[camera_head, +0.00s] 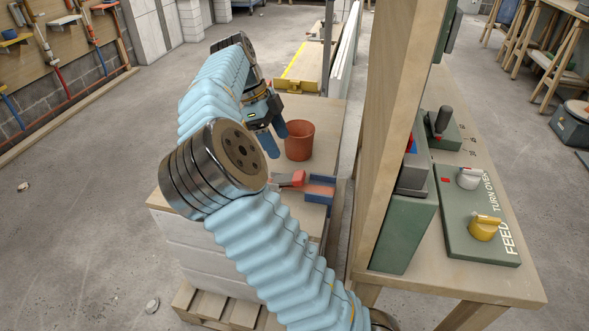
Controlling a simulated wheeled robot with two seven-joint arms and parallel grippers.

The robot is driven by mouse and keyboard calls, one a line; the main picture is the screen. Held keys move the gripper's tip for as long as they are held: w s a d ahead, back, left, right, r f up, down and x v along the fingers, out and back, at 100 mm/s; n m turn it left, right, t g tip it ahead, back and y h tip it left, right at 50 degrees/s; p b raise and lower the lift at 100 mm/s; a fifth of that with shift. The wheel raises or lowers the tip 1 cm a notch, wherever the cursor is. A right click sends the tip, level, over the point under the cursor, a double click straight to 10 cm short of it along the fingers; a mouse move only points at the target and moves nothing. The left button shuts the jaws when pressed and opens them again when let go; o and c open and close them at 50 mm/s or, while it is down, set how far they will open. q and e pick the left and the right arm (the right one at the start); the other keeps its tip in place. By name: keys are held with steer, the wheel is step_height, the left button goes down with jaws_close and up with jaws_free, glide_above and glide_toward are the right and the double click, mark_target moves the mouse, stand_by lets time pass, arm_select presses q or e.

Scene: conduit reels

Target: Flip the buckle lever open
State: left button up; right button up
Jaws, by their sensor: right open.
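A small buckle lies on the wooden worktop. It has a red lever (290,179) with a dark part at its left end, and a blue bracket (319,189) at its right. My right gripper (275,141) points down toward the worktop with its two blue fingers apart and nothing between them. It is behind the lever in the picture, a short way up-left of it and clear of it. My right arm covers the worktop's left and front parts. My left gripper is not in view.
A terracotta cup (299,141) stands on the worktop (330,115) just right of my fingers. A tall wooden post (395,110) rises at the right. Beyond it, a bench holds a green panel (476,225) with a yellow knob (485,228) and a grey knob (469,178).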

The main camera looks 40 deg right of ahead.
mark_target(295, 175)
steer(key=x, duration=1.2)
jaws_close()
